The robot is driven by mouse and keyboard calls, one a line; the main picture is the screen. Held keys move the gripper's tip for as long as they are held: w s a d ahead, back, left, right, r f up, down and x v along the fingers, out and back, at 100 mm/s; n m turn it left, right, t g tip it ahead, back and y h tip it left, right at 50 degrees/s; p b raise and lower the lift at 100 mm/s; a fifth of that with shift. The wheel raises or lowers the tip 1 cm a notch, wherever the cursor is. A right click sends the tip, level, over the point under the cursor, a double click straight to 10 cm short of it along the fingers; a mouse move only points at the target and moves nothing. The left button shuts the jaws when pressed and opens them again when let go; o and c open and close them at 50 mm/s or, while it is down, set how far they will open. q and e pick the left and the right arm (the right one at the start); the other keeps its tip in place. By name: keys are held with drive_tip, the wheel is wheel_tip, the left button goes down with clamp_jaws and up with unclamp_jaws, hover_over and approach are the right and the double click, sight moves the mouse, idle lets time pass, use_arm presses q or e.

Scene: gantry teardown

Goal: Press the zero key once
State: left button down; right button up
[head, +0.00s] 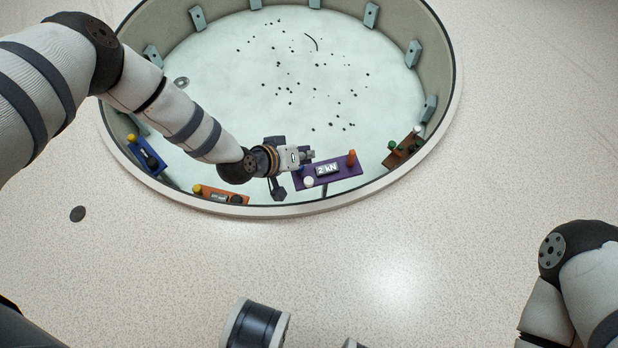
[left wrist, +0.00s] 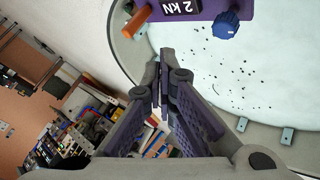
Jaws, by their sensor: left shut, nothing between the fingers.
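In the left wrist view the panel (left wrist: 201,9) shows at the top with an orange post (left wrist: 137,21) and a blue knob (left wrist: 226,24). I cannot tell which part is the zero key. My left gripper (head: 309,155) is shut and empty, close by the panel's left end; contact cannot be judged. Its closed fingertips (left wrist: 161,72) point toward the panel. My right gripper is out of view.
The round pit has a pale floor (head: 300,80) scattered with dark specks and a raised rim. Other panels along the rim are blue (head: 146,158), orange (head: 222,195) and brown (head: 405,148). A dark disc (head: 78,214) lies on the speckled floor outside.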

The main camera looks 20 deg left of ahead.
sight(306, 179)
use_arm(q)
wheel_tip(306, 179, down, 9)
drive_tip(key=b, duration=0.6)
drive_tip(key=shift+r, duration=0.1)
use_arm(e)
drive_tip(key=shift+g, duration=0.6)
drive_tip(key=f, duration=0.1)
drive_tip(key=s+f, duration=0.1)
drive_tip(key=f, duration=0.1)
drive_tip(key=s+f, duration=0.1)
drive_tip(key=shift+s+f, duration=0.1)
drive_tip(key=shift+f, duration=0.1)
use_arm(q)
drive_tip(key=shift+r, duration=0.1)
drive_tip(key=shift+f, duration=0.45)
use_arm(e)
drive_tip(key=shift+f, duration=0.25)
use_arm(q)
drive_tip(key=shift+f+b, duration=0.45)
drive_tip(key=shift+b, duration=0.05)
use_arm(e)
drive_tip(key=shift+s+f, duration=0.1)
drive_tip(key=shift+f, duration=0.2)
use_arm(q)
drive_tip(key=shift+a+f, duration=0.2)
drive_tip(key=shift+f, duration=0.1)
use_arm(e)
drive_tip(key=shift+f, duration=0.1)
use_arm(q)
drive_tip(key=shift+r, duration=0.15)
